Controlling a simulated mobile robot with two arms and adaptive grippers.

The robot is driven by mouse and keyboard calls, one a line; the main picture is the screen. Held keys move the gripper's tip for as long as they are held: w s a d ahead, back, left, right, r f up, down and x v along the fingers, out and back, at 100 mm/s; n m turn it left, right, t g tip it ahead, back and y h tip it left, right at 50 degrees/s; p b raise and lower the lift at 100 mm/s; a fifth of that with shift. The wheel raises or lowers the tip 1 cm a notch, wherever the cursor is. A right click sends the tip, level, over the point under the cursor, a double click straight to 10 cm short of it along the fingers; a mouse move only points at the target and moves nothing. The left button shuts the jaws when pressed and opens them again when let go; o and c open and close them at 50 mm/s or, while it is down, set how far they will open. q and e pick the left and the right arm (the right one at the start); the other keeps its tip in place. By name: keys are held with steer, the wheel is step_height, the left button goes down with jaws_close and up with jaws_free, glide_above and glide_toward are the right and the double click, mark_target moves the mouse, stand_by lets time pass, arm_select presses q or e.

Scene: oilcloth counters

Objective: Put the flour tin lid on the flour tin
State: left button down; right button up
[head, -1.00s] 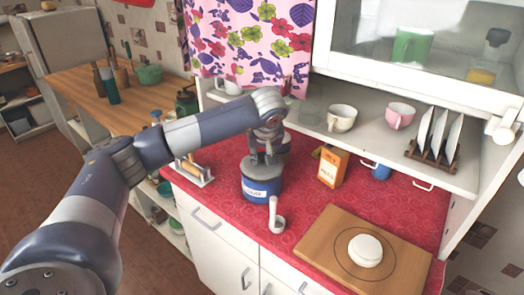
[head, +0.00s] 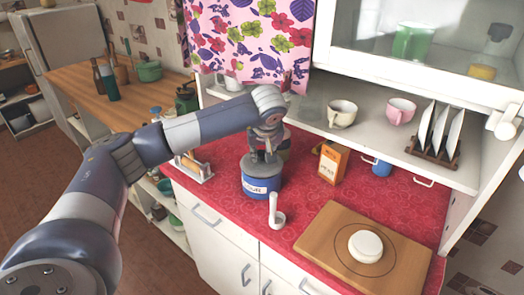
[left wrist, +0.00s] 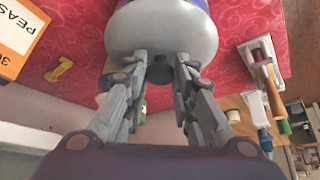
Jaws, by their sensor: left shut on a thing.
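The flour tin (head: 262,184) is a blue round tin with a white label, standing on the red counter. The grey flour tin lid (head: 258,164) is at the top of the tin, looking about level; I cannot tell whether it is fully seated. My left gripper (head: 265,151) is above the tin, pointing down. In the left wrist view the gripper (left wrist: 160,80) is shut on the dark knob of the lid (left wrist: 162,38). A strip of blue tin shows behind the lid's edge. My right gripper is not in view.
An orange box (head: 332,162) stands right of the tin, and a small white handled thing (head: 275,212) stands in front. A wooden board (head: 320,228) with a round white thing (head: 365,246) lies at the right. A shelf with cups (head: 342,113) is behind.

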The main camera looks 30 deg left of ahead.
arm_select(q)
steer(key=shift+f, duration=0.3)
steer(key=c, duration=1.2)
jaws_free()
steer(key=shift+c, duration=0.2)
steer(key=shift+r+p, duration=1.95)
steer(key=shift+r, duration=1.1)
